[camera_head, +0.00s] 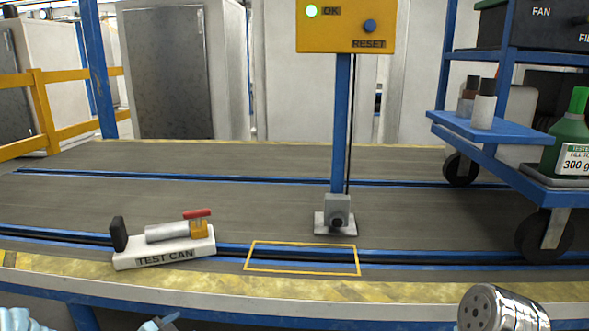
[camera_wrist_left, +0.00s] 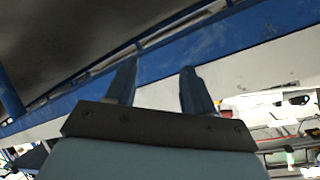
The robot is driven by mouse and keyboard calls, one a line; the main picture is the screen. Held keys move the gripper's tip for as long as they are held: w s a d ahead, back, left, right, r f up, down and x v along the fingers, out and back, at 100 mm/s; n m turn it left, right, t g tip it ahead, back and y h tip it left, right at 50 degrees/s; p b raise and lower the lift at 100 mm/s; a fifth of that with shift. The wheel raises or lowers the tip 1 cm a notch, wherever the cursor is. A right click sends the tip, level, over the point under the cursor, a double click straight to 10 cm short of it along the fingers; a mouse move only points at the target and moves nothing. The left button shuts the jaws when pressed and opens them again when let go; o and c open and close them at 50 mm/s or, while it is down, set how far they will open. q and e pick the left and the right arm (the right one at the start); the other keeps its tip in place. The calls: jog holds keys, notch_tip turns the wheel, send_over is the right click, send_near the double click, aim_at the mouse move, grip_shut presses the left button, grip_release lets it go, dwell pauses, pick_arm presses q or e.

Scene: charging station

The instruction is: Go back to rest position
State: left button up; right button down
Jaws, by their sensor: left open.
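My left gripper (camera_wrist_left: 158,88) shows in the left wrist view with its two dark blue fingers apart and nothing between them. Behind the fingers is the blue edge of a structure. In the head view only a small part of the left gripper (camera_head: 160,323) shows at the bottom edge, below the front of the station. My right gripper is not in the head view. The white TEST CAN block (camera_head: 165,255) sits at the left of the station's front, carrying a grey cylinder (camera_head: 172,231) with a red-handled valve (camera_head: 198,214).
An empty yellow outlined rectangle (camera_head: 302,271) lies right of the block. A blue post (camera_head: 340,125) carries a yellow OK/RESET box (camera_head: 345,30) with a lit green lamp. A blue wheeled cart (camera_head: 478,136) with bottles stands right. A shiny perforated metal cylinder (camera_head: 500,310) is at bottom right.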

pick_arm(q)
jog(key=s+d+f+n+g+p, duration=0.3)
jog(key=s+d+f+n+g, duration=0.2)
jog(key=s+d+f, duration=0.2)
jog(key=s+d+f+n+g+h+p, duration=0.1)
jog(key=s+d+f+n+g+p, duration=0.2)
jog(key=s+d+f+n+g, duration=0.2)
jog(key=s+d+f+n, duration=0.1)
jog(key=s+d+f, duration=0.2)
jog(key=s+f, duration=0.3)
jog(key=shift+s+g, duration=0.4)
jog(key=shift+s, duration=1.2)
jog(key=shift+d, duration=0.1)
